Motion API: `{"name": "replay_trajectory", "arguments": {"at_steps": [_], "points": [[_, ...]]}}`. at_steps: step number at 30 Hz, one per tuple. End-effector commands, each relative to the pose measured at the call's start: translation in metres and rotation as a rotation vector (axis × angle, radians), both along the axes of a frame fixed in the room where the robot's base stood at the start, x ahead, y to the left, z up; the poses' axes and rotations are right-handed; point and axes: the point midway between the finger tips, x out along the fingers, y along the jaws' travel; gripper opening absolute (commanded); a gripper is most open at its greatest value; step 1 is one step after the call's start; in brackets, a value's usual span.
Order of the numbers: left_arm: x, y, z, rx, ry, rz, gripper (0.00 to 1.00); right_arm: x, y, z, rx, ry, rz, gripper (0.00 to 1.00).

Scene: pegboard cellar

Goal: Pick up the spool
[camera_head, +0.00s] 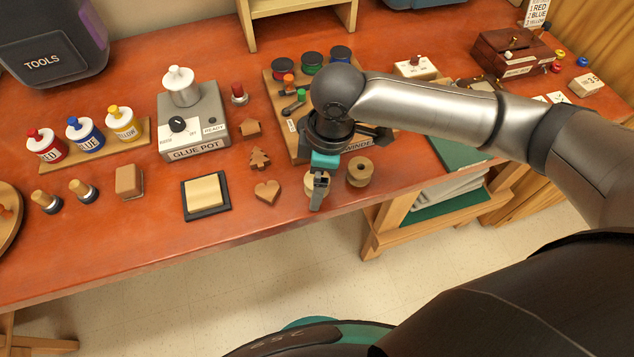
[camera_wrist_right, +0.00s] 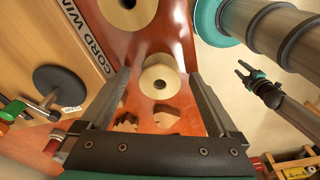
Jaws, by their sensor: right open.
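Two pale wooden spools with centre holes lie flat near the table's front edge. In the right wrist view, one spool (camera_wrist_right: 151,73) shows between and beyond the fingers of my right gripper (camera_wrist_right: 172,78); the other spool (camera_wrist_right: 135,18) is farther off at the top. In the head view my right gripper (camera_head: 318,190) points down over the first spool, mostly hiding it; the second spool (camera_head: 369,177) is just right of it. My right gripper is open with nothing held. My left gripper (camera_wrist_right: 244,69) shows only in the wrist view, over the floor, its fingers apart.
Close by are a wooden heart (camera_head: 267,190), a tree shape (camera_head: 259,158) and the cord winder board (camera_head: 275,104). Left stand a glue pot (camera_head: 194,148), a framed pad (camera_head: 206,193) and paint bottles.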

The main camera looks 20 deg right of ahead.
Motion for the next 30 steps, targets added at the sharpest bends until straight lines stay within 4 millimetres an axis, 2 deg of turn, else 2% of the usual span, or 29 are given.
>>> {"name": "replay_trajectory", "arguments": {"at_steps": [8,30], "points": [[-0.0003,0.0001,-0.0006,0.000,0.001,0.000,0.50,0.0003,0.0008,-0.0034,0.001,-0.001,0.001,0.96],[-0.0008,0.0004,-0.0007,0.000,0.001,0.001,0.50,0.0004,0.0006,-0.0030,0.001,-0.001,0.000,0.14]]}}
